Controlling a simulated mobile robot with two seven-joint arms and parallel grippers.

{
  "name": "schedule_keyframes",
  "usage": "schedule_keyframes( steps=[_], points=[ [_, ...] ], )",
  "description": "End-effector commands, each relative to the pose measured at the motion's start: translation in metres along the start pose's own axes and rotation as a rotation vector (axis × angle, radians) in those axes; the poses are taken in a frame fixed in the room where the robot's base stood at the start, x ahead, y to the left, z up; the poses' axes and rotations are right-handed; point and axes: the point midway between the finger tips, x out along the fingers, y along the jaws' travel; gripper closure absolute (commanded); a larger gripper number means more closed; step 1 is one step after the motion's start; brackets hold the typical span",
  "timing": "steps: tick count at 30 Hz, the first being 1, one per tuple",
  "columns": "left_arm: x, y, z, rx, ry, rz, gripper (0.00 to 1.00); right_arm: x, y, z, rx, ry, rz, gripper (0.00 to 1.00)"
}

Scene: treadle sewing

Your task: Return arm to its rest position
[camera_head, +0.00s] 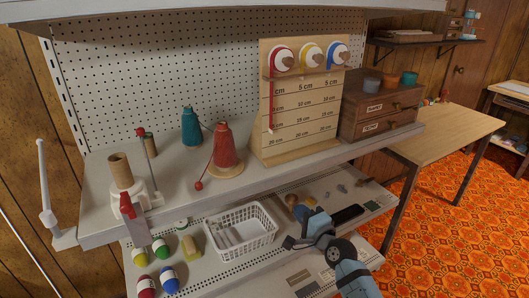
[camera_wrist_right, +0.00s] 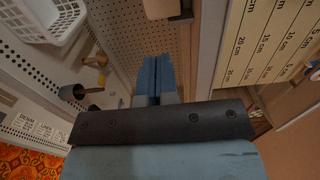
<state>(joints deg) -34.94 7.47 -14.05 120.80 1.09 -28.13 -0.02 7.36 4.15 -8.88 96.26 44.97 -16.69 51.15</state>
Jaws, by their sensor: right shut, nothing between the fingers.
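My right gripper (camera_head: 306,212) is over the lower shelf, to the right of the white basket, with my blue arm coming in from the lower right. In the right wrist view its two blue fingers (camera_wrist_right: 158,78) are pressed together with nothing between them. My left gripper is not in view.
A white basket (camera_head: 241,232) sits left of my right gripper, with several coloured thread balls further left. Above are the upper shelf (camera_head: 240,176), a red cone (camera_head: 226,148) and a wooden measuring board (camera_head: 300,125). A wooden drawer box (camera_head: 378,112) stands right of the board.

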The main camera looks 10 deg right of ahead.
Motion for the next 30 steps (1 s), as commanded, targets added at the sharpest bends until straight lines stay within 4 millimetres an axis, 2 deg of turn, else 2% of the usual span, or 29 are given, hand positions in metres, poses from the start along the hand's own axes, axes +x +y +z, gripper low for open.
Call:
schedule_keyframes(
  steps=[2, 5, 8, 9, 12, 15, 21, 26, 27, 30],
  points=[
    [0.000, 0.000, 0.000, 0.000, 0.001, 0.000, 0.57, -0.009, 0.011, 0.005, -0.040, -0.003, 0.021, 1.00],
    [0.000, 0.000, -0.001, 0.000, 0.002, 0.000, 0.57, -0.037, 0.037, 0.019, -0.179, -0.017, 0.080, 1.00],
    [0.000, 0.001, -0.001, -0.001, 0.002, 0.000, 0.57, -0.084, 0.073, 0.041, -0.411, -0.052, 0.170, 1.00],
    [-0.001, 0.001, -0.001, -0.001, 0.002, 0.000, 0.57, -0.106, 0.087, 0.051, -0.517, -0.074, 0.210, 1.00],
    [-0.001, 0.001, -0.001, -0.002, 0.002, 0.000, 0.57, -0.158, 0.114, 0.072, -0.765, -0.135, 0.294, 1.00],
    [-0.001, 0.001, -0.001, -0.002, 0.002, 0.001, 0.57, -0.199, 0.129, 0.088, -0.961, -0.197, 0.356, 1.00],
    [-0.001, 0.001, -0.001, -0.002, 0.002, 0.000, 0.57, -0.265, 0.145, 0.111, -1.260, -0.314, 0.441, 1.00],
    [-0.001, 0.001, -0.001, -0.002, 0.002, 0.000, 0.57, -0.311, 0.149, 0.126, -1.459, -0.410, 0.491, 1.00],
    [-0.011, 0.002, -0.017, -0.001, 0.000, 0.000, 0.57, -0.305, 0.131, 0.123, -1.454, -0.400, 0.486, 1.00],
    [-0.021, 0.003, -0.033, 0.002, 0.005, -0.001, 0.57, -0.306, 0.115, 0.121, -1.452, -0.399, 0.488, 1.00]
  ],
)
